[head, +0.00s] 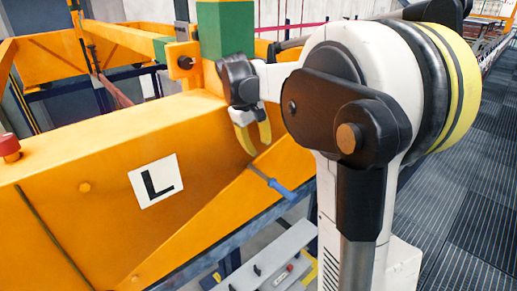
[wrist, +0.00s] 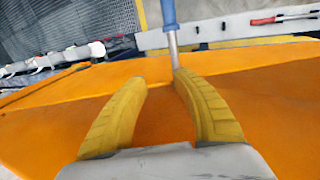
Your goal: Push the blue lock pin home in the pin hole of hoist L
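Hoist L is the orange beam (head: 95,215) with a white L plate (head: 158,181). The blue lock pin (head: 280,189) slants out from the beam's sloping edge, with its blue handle outward. A length of its metal shaft shows between handle and beam; the pin hole itself is not clear. In the wrist view the pin's handle (wrist: 169,14) is at the top, and its shaft runs down to the right fingertip. My gripper (head: 258,148) is open and empty, its yellow fingers just above the shaft's inner end. The fingers stand apart in the wrist view (wrist: 161,78); contact with the shaft cannot be told.
A green block (head: 225,30) stands on the beam behind my gripper. A red knob (head: 9,146) sits at the far left. A grey ledge (head: 265,260) with small items lies below the beam. A red-handled tool (wrist: 268,20) lies top right in the wrist view. Dark floor (head: 470,200) is clear at right.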

